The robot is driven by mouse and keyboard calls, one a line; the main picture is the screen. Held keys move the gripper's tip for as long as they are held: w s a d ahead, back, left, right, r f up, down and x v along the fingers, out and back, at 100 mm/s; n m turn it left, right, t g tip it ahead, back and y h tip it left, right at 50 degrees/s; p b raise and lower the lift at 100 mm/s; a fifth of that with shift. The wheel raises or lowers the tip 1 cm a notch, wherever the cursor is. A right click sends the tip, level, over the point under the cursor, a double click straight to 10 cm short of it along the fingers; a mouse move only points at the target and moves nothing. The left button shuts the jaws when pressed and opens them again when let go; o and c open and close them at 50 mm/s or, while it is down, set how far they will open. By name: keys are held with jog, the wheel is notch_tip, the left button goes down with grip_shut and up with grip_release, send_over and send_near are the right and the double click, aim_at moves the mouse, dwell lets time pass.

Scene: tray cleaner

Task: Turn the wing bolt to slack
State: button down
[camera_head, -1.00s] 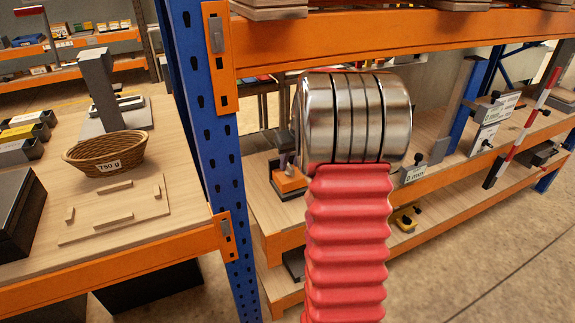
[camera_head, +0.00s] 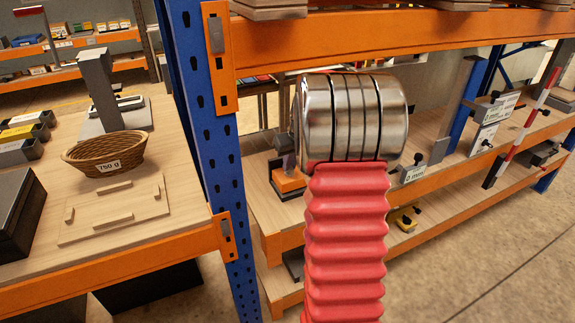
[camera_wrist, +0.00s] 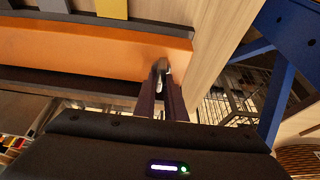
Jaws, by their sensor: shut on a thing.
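In the wrist view, the two dark fingers of my gripper (camera_wrist: 163,92) are close together. They are shut on a small pale grey piece, which looks like the wing bolt (camera_wrist: 160,68); only its tip shows, in front of an orange surface. The fingers and the wrist body hide the rest, so its turn angle cannot be told. In the head view, my red ribbed sleeve and silver arm link fill the middle. They hide my gripper and the wing bolt there.
An orange shelf beam (camera_head: 400,35) runs above my arm, beside a blue upright (camera_head: 215,160). A small orange-based device (camera_head: 288,182) stands on the shelf just left of my arm. On the left bench are a wicker basket (camera_head: 103,155) and a wooden board (camera_head: 115,212).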

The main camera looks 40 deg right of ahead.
jog(key=shift+a, duration=0.4)
jog(key=shift+d, duration=0.15)
jog(key=shift+w+m, duration=0.1)
jog(key=shift+m, duration=0.3)
jog(key=shift+w+a+m+g+h, duration=0.1)
jog(key=shift+m+g+h, duration=0.35)
jog(key=shift+m, duration=1.05)
jog(key=shift+w+a+m+g+h, duration=0.1)
jog(key=shift+m+g+h, duration=0.15)
jog(key=shift+m+h, duration=0.85)
jog(key=m+g, duration=0.1)
jog(key=m, duration=0.3)
jog(key=shift+w+m, duration=0.1)
jog(key=shift+m, duration=0.3)
jog(key=shift+w+m+g, duration=0.15)
jog(key=shift+m+g, duration=0.55)
jog(key=shift+m, duration=1)
